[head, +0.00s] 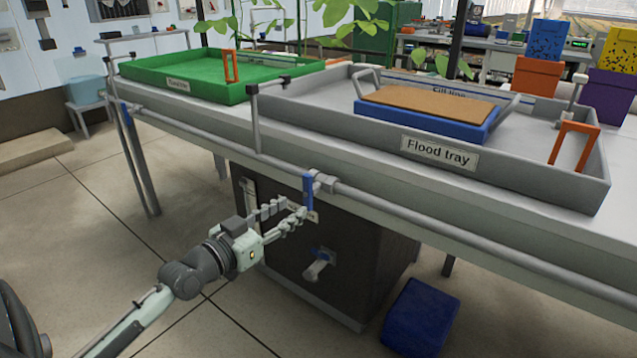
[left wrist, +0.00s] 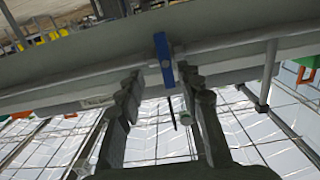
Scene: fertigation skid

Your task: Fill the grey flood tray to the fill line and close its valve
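The grey flood tray (head: 345,105), labelled "Flood tray", stands on the bench at the right of the head view. A partly hidden "Fill line" marking (head: 450,91) shows on its back inner wall. I cannot make out any water in it. A valve with a blue lever (head: 308,190) sits on the pipe along the bench front; the lever hangs down across the pipe. The lever also shows in the left wrist view (left wrist: 163,48). My left gripper (head: 291,209) is open, its fingers spread either side of the lever's line and seemingly just short of it. My right gripper is out of view.
A blue carrier with a brown top (head: 430,103) sits in the flood tray. A green tray (head: 185,82) stands to the left. Below the bench are a dark tank (head: 285,248) with a tap (head: 320,263) and a blue box (head: 420,318).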

